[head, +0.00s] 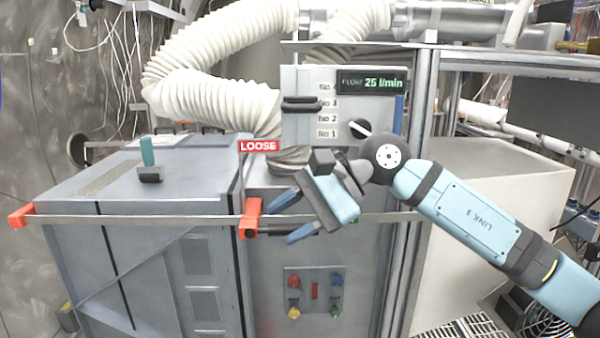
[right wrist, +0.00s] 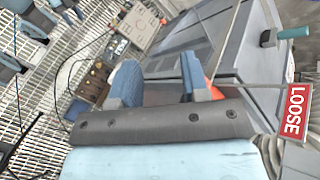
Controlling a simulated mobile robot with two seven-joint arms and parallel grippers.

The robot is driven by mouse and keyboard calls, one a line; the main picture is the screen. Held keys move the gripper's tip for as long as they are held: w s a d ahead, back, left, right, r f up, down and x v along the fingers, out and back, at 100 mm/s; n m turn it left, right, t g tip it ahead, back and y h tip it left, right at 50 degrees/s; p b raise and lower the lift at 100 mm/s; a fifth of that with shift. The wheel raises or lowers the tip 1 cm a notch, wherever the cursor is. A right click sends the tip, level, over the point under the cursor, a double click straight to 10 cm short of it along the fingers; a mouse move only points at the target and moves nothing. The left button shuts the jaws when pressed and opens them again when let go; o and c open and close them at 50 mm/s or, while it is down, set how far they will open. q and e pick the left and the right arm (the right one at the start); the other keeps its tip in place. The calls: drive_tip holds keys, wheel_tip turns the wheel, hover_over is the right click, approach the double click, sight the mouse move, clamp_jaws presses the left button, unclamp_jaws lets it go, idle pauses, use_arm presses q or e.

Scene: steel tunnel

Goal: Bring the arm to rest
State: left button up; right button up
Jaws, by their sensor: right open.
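My right arm comes in from the right in the head view. Its gripper (head: 287,218) is open and empty, in front of the grey cabinet and just right of an orange clamp (head: 250,218) on the rail. In the right wrist view the two blue fingers (right wrist: 160,80) stand apart with nothing between them. Whether a finger touches the rail or the clamp I cannot tell. My left gripper does not show in either view.
A grey cabinet (head: 130,200) with a front rail fills the left. A red LOOSE sign (head: 258,146) stands above the clamp. A flow panel (head: 340,105) with a knob and a ribbed white hose (head: 215,100) are behind. A teal-handled lever (head: 148,155) stands on the cabinet top.

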drive_tip(key=d+f+n+t+y+p, duration=0.15)
drive_tip(key=d+f+n+t, duration=0.35)
drive_tip(key=f+n+t, duration=0.8)
drive_tip(key=d+f+n+t+y, duration=0.2)
drive_tip(key=d+f+n+t, duration=0.3)
drive_tip(key=f+n, duration=0.75)
drive_tip(key=s+d+f+m+g+h, duration=0.2)
drive_tip(key=s+d+f+m+h, duration=0.3)
drive_tip(key=s+f+m, duration=0.3)
drive_tip(key=s+d+f+m+g+h, duration=0.3)
drive_tip(key=s+d+f+m+h, duration=0.3)
drive_tip(key=s+f, duration=0.7)
wheel_tip(320, 180, down, 3)
drive_tip(key=shift+s+f+m+h+p, duration=0.2)
drive_tip(key=shift+m+h+p, duration=0.2)
drive_tip(key=shift+m, duration=0.85)
